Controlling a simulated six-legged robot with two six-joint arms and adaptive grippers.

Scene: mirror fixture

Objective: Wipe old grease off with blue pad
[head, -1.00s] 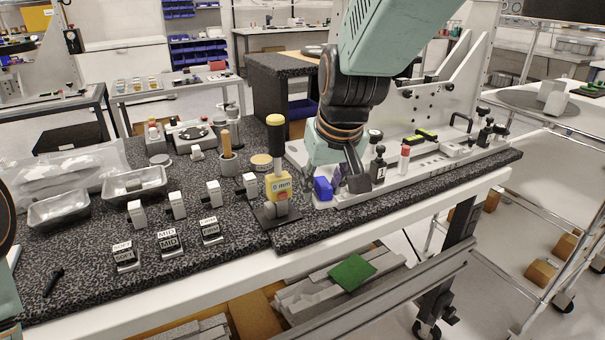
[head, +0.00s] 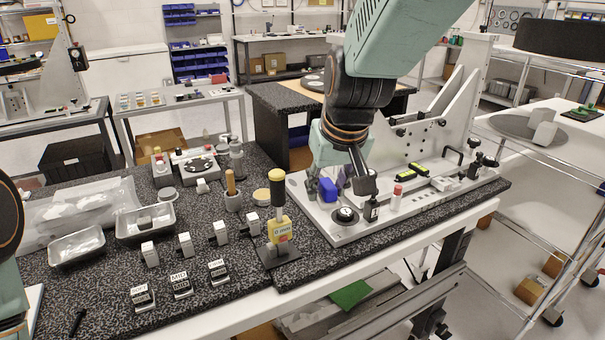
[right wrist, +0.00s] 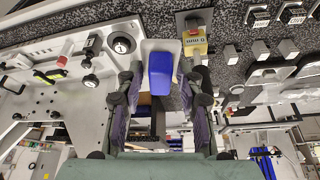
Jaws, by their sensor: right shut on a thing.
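The blue pad (head: 328,190) is in my right gripper (head: 346,190), over the front left part of the pale fixture plate (head: 318,222). In the right wrist view the pad (right wrist: 160,73) lies between the two fingers of the right gripper (right wrist: 160,95), with a pale flat piece behind its far end. I cannot tell whether the pad touches the fixture. A black round knob with a white centre (head: 345,215) sits on the plate just in front of the gripper. I cannot make out any grease. Only part of my left arm shows at the left edge; its gripper is outside the view.
White blocks, labelled stands and metal trays (head: 145,222) fill the left bench.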

